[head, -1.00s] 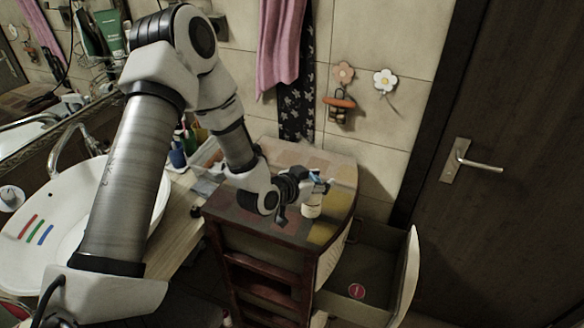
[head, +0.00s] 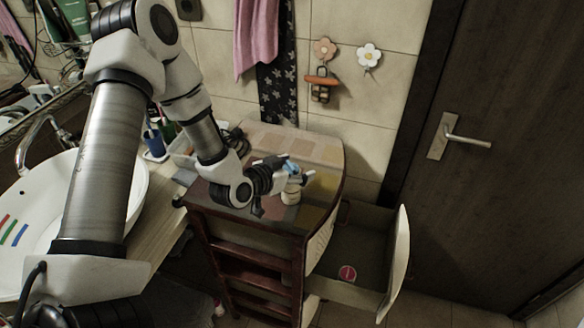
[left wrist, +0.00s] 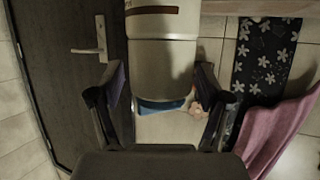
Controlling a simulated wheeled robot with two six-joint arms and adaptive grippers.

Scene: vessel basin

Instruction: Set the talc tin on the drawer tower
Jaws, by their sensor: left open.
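The talc tin (head: 292,193), pale with a blue top, stands upright on the top of the drawer tower (head: 325,160), near its front right edge. My left gripper (head: 296,176) is at the tin's upper part. In the left wrist view the picture is turned over, and the tin (left wrist: 162,55) hangs from the top edge with its blue cap lowest. The two fingers of the left gripper (left wrist: 163,98) stand apart on either side of it, with gaps showing. My right gripper is not in view.
An open drawer (head: 360,250) with a round pink-red item (head: 347,273) sticks out right of the tower. A basin (head: 50,215) and counter lie at left. A dark cable-like item (head: 232,138) lies at the tower's back left. A door (head: 490,110) stands at right.

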